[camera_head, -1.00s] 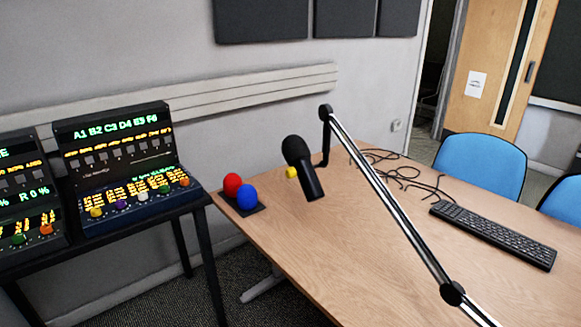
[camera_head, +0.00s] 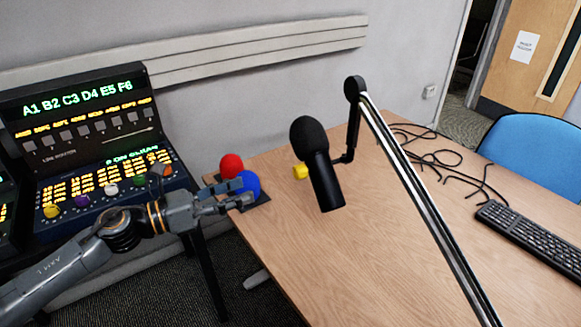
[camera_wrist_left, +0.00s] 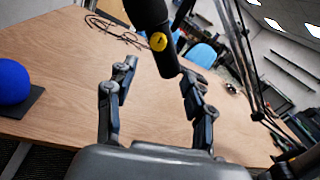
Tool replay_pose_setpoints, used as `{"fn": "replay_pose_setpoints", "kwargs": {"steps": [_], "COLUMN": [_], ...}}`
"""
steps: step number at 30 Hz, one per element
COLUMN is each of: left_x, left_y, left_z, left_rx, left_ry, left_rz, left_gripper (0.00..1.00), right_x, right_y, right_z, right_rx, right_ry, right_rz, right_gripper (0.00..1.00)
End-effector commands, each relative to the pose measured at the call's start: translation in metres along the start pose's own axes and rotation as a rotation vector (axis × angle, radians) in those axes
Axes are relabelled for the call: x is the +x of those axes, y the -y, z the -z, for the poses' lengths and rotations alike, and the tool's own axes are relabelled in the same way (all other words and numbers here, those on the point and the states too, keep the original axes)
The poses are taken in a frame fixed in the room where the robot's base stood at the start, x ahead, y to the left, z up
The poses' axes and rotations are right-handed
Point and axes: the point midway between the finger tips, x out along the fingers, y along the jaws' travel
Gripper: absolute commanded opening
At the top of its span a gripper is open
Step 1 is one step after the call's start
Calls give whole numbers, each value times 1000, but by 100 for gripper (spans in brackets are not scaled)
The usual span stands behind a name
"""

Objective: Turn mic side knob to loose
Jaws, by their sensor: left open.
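The black microphone (camera_head: 318,160) hangs tilted from a boom arm (camera_head: 400,180) above the wooden table. Its yellow side knob (camera_head: 300,171) shows at the left of the mic in the head view. In the left wrist view the knob (camera_wrist_left: 158,41) faces me on the mic body (camera_wrist_left: 152,22), beyond the fingers. My left gripper (camera_head: 243,193) is open and empty, left of the mic and in front of the coloured balls. Its two spread fingers (camera_wrist_left: 155,95) show in the wrist view, apart from the knob. My right gripper is not in view.
A red ball (camera_head: 231,166) and a blue ball (camera_head: 249,183) sit on a dark base at the table's left corner, close to my left gripper. A control panel (camera_head: 90,135) stands at left. Cables (camera_head: 440,160) and a keyboard (camera_head: 530,235) lie at right.

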Motion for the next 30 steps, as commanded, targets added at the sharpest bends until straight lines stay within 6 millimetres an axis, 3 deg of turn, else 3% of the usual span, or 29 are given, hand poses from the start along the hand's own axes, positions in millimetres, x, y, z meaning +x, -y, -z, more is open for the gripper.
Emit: {"fn": "replay_pose_setpoints", "kwargs": {"steps": [3,6,15,21,30], "left_x": [26,48,102,117,118], "left_y": [1,1,-1,-1,-1], "left_z": [-6,-6,-3,-2,-1], "left_rx": [-1,-3,-4,-4,-4], "left_ry": [5,5,3,3,2], "left_rz": [3,1,-2,-2,-3], "left_gripper": [53,53,53,53,53], "right_x": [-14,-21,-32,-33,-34], "right_y": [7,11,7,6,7], "right_z": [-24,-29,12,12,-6], "right_rx": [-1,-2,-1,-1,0], "right_ry": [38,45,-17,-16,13], "right_rz": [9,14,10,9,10], "right_gripper": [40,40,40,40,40]}}
